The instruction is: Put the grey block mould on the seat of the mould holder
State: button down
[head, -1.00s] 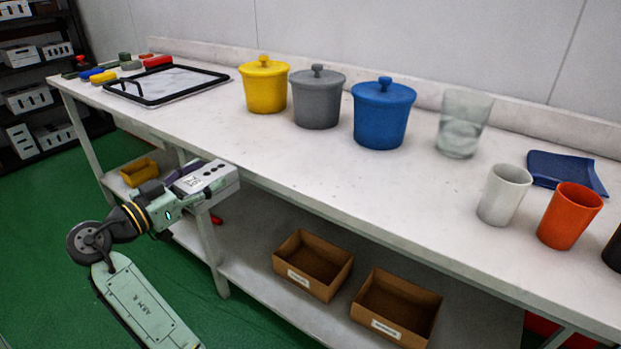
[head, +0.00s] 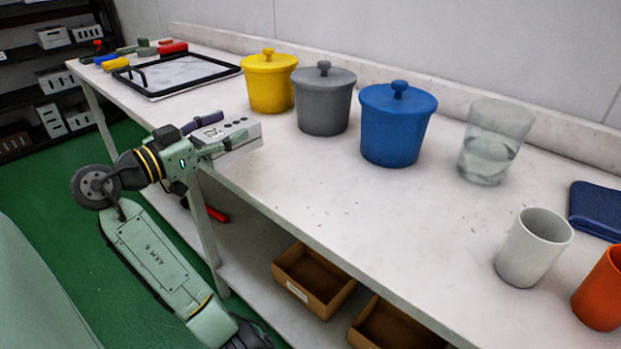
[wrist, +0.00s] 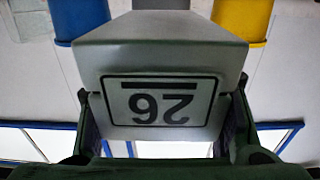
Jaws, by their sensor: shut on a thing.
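The grey block mould (head: 243,143) is a light grey block with small dark holes on its top. My gripper (head: 213,142) is shut on it, in the head view at the bench's front edge, left of the middle. In the wrist view the mould (wrist: 160,75) fills the middle, with the number 26 upside down on its face. My gripper's dark fingers (wrist: 165,125) are on both sides of it. I cannot make out the mould holder or its seat in these frames.
On the white bench (head: 330,190) stand a yellow pot (head: 270,85), a grey pot (head: 325,105), a blue pot (head: 396,130), a glass of liquid (head: 493,145) and cups (head: 533,250). A black-framed tray (head: 150,93) lies at the far left. Open boxes (head: 312,280) are below.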

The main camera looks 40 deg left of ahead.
jog(key=w+d+p, duration=0.1)
jog(key=d, duration=0.4)
jog(key=w+d+p, duration=0.1)
jog(key=d, duration=0.4)
jog(key=w+d+f+p, duration=0.1)
jog(key=d, duration=0.3)
jog(key=shift+w+d, duration=0.2)
jog(key=shift+d, duration=0.2)
jog(key=shift+d+f, duration=0.1)
jog(key=shift+f, duration=0.05)
jog(key=shift+f+p, duration=0.4)
jog(key=shift+f, duration=1.3)
jog(key=shift+f, duration=0.15)
jog(key=shift+c, duration=2.4)
grip_release()
